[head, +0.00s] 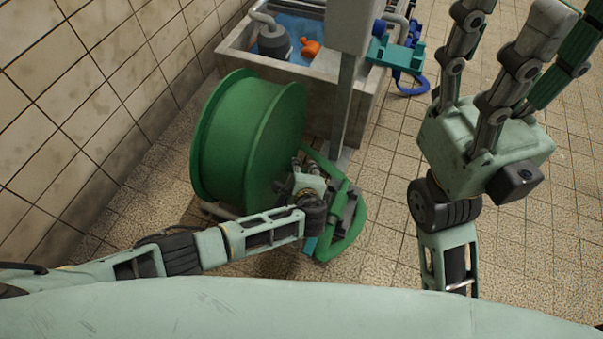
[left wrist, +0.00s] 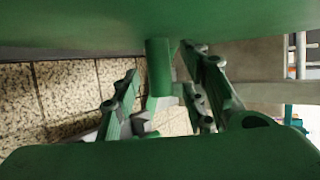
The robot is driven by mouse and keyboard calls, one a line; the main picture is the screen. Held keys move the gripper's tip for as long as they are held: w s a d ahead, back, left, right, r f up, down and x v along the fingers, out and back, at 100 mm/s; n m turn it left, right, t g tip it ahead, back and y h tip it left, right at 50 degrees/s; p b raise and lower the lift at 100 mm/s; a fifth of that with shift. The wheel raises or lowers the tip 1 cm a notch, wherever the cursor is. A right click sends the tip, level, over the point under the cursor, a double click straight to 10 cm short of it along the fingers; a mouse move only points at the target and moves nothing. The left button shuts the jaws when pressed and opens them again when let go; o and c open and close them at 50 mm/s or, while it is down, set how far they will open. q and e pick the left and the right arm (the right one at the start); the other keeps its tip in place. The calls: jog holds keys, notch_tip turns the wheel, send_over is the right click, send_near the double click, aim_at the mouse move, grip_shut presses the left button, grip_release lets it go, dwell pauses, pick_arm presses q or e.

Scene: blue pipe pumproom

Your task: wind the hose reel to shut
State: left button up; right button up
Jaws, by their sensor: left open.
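The hose reel is a large green drum (head: 245,135) standing by the tiled wall in the head view. A flat green loop-shaped part (head: 347,243) is at its right, partly hidden by my left gripper (head: 325,185). My left gripper is open beside the drum's right face. In the left wrist view, the drum (left wrist: 150,20) fills the top. A short green post (left wrist: 158,66) shows between the spread fingers of my left gripper (left wrist: 165,100); contact cannot be told. My right gripper (head: 515,40) is raised at upper right, fingers apart and empty, away from the reel.
A grey trough (head: 372,115) stands behind the reel, with blue, orange and grey items in it. A grey post (head: 345,105) rises close to the drum's right. A teal and blue item (head: 400,60) is at the trough's right. Tiled floor (head: 390,190) is clear at right.

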pick_arm(q)
jog(key=v, duration=1.2)
